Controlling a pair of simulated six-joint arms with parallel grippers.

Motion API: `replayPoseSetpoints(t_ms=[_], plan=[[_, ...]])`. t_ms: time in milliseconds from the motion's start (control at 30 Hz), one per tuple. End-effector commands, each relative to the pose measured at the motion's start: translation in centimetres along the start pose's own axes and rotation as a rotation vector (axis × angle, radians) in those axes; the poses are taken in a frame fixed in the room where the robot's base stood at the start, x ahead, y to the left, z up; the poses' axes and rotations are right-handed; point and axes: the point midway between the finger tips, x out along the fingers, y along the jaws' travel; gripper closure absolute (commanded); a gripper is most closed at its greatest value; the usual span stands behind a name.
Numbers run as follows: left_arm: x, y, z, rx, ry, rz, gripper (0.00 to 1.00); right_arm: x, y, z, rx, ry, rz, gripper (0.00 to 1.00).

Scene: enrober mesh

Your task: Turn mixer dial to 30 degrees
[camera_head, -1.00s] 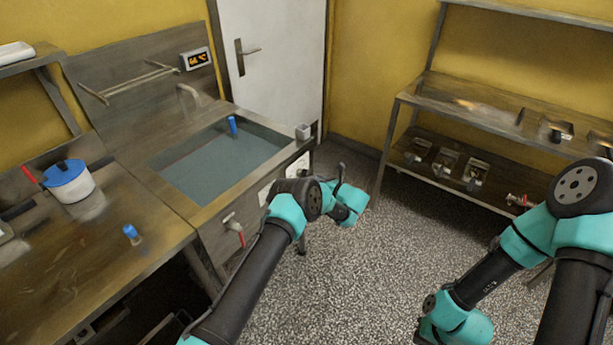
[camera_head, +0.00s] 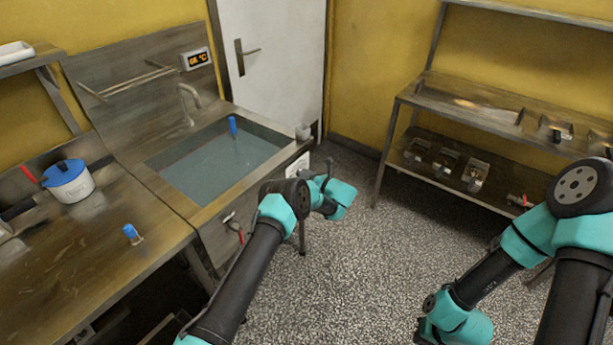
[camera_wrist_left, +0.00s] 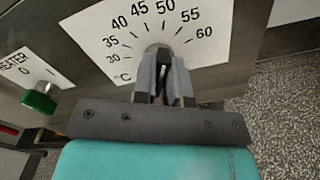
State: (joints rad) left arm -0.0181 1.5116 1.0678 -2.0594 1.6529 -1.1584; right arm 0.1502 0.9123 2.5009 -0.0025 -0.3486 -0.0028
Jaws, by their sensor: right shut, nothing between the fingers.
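The dial's white scale plate (camera_wrist_left: 115,42) fills the top of the left wrist view, with marks from 30 to 60 and a °C sign. The round dial (camera_wrist_left: 158,48) is at the middle of the scale, mostly hidden by my left gripper's fingers. My left gripper (camera_wrist_left: 165,62) is at the dial with its two grey fingers close together. I cannot tell whether they grip the knob, and the pointer's setting is hidden. In the head view the scale plate (camera_head: 300,162) is on the sink unit's front, beside my left wrist. My right gripper is out of sight.
A green heater switch (camera_wrist_left: 40,98) is left of the scale. Above the panel is the water-filled sink basin (camera_head: 215,170), with a blue-handled tool (camera_head: 232,125) in it. A red-handled valve (camera_head: 237,232) sticks out on the front.

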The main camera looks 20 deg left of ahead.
Motion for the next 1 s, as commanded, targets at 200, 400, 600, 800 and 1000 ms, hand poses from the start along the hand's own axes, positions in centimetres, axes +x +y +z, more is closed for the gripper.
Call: replayPoseSetpoints(t_ms=[200,400,600,800,1000], plan=[[-0.01,0.01,0.0,0.0,0.0,0.0,1.0,0.0,0.0,0.0,0.0,0.0,0.0,1.0],[-0.01,0.01,0.0,-0.006,0.0,0.0,1.0,0.0,0.0,0.0,0.0,0.0,0.0,1.0],[-0.01,0.03,0.0,-0.046,0.0,0.0,1.0,0.0,0.0,0.0,0.0,0.0,0.0,1.0],[-0.01,0.08,0.01,-0.142,0.0,0.0,1.0,0.0,0.0,0.0,0.0,0.0,0.0,1.0],[0.0,0.17,0.0,-0.294,0.0,0.0,1.0,0.0,0.0,0.0,0.0,0.0,0.0,1.0]])
